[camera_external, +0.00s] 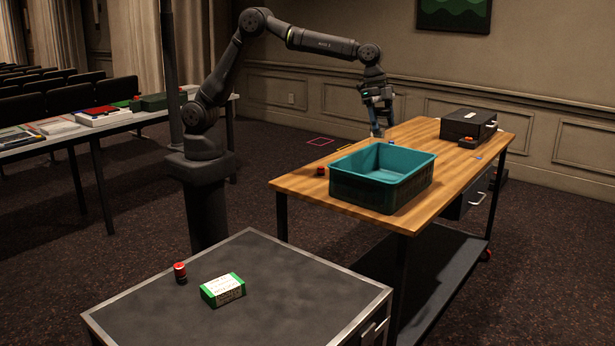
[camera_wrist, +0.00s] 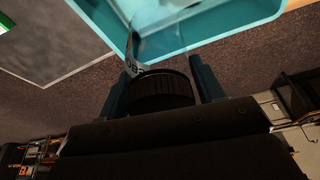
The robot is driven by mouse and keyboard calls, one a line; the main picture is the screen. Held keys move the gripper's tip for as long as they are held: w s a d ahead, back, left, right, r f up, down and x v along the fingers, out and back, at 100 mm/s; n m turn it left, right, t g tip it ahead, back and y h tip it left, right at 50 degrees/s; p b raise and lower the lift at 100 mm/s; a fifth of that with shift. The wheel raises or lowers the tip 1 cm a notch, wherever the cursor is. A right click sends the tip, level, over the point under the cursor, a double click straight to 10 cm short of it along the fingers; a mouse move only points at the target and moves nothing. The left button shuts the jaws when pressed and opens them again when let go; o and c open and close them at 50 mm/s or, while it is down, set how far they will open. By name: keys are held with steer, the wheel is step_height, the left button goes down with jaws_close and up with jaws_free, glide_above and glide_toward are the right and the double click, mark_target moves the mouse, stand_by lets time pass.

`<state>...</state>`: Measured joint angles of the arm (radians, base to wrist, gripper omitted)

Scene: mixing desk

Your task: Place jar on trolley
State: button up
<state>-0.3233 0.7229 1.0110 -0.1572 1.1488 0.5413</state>
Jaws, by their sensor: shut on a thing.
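My gripper (camera_external: 377,112) hangs at the far long edge of the wood-topped table. In the wrist view my gripper (camera_wrist: 166,88) is shut on the jar, with one finger on each side of its ribbed black lid (camera_wrist: 161,91). The jar's clear body (camera_wrist: 160,42) with a pale label shows beyond the lid, against the teal crate. In the external view the jar is too small to make out clearly. The wood-topped table (camera_external: 462,165) has a lower shelf and a red caster. A grey-topped unit (camera_external: 290,290) stands in front; I cannot tell which is the trolley.
A teal crate (camera_external: 345,190) stands on the wooden top, with a small red item (camera_external: 320,171) beside it and a black case (camera_external: 468,124) at the far end. A red can (camera_external: 180,273) and a green-white box (camera_external: 223,290) sit on the grey top, whose right part is bare.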

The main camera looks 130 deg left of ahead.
steer(key=s+a+f+n+y, duration=0.15)
steer(key=s+a, duration=0.25)
steer(key=a, duration=0.8)
steer(key=s+a+n, duration=0.3)
steer(key=a, duration=0.8)
steer(key=s+a+f+n+y, duration=0.15)
steer(key=s+a, duration=0.25)
steer(key=a, duration=0.8)
steer(key=shift+n+h, duration=0.3)
steer(key=shift+h, duration=0.2)
steer(key=shift+w+d+f, duration=0.1)
steer(key=shift+f, duration=3.45)
steer(key=shift+w+f, duration=0.1)
steer(key=shift+f, duration=3.4)
steer(key=shift+f, duration=0.1)
steer(key=o, duration=0.6)
steer(key=shift+f, duration=0.1)
steer(key=o, duration=0.5)
steer(key=shift+c, duration=0.2)
